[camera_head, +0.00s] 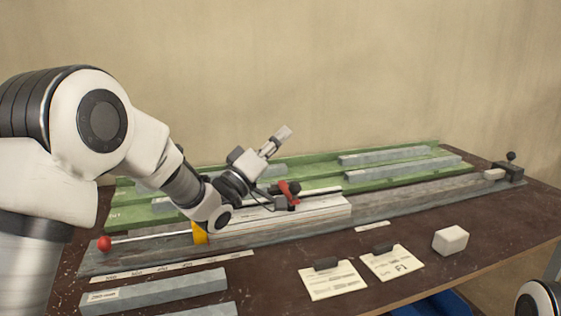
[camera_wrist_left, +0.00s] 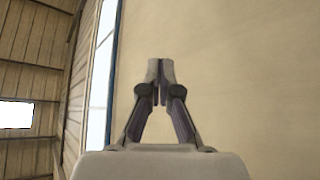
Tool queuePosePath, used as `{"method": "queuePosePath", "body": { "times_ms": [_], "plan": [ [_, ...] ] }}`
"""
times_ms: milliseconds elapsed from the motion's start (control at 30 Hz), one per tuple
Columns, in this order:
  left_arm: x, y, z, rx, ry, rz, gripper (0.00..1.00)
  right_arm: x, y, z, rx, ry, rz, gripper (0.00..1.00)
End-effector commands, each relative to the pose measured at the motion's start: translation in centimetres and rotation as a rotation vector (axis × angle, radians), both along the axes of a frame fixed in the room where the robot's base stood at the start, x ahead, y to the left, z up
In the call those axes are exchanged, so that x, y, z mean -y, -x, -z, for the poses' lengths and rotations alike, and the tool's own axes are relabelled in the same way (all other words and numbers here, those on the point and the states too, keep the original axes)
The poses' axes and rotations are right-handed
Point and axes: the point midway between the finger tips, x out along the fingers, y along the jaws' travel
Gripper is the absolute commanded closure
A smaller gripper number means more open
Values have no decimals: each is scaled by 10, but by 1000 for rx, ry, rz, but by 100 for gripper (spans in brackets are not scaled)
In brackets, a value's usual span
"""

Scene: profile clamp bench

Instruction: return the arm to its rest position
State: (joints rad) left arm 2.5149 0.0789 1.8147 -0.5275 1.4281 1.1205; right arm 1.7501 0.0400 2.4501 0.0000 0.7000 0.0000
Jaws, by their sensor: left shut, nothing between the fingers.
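My left arm comes in from the left in the head view and reaches over the clamp bench. Its gripper (camera_head: 277,139) is raised above the bench, tilted up to the right, in front of the plain wall. In the left wrist view the gripper (camera_wrist_left: 160,72) has its fingers together, with nothing between them. Behind them are the wall and, to the left, a window edge and wooden slats. My right gripper is not in view.
The clamp bench (camera_head: 400,199) carries a white profile, a red-handled clamp (camera_head: 289,191) and a red-knobbed rod (camera_head: 104,243). Grey bars lie in a green rack (camera_head: 125,216) behind and on the dark table in front. A white block (camera_head: 450,240) and two paper cards (camera_head: 333,281) lie at front right.

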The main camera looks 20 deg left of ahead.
Motion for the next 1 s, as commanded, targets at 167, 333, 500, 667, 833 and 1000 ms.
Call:
{"method": "queuePosePath", "body": {
  "times_ms": [167,333,500,667,833,1000],
  "plan": [
    [0,0,-19,1,0,1,100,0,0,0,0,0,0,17],
    [0,0,-20,0,-1,1,100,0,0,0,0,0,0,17],
    [0,0,-22,0,0,0,100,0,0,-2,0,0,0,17],
    [0,0,-50,0,0,0,100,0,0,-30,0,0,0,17],
    [0,0,-84,0,0,0,100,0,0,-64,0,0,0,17],
    [0,0,-104,0,0,0,100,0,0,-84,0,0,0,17]
  ]
}}
